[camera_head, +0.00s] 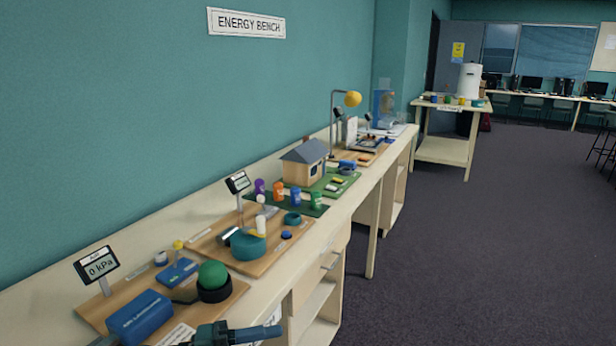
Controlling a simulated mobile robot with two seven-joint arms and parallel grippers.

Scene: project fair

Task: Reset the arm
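Part of a gripper, which looks like my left gripper (262,333), shows at the bottom edge, in front of the near end of the long bench (290,262). My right gripper is not in view.
The near board carries a blue box (140,317), a green ball (212,274) in a black ring, and a "0 kPa" display (98,265). Further along stand a teal round dish (248,246), coloured bottles and a model house (305,164). The dark floor (450,270) at right is clear.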

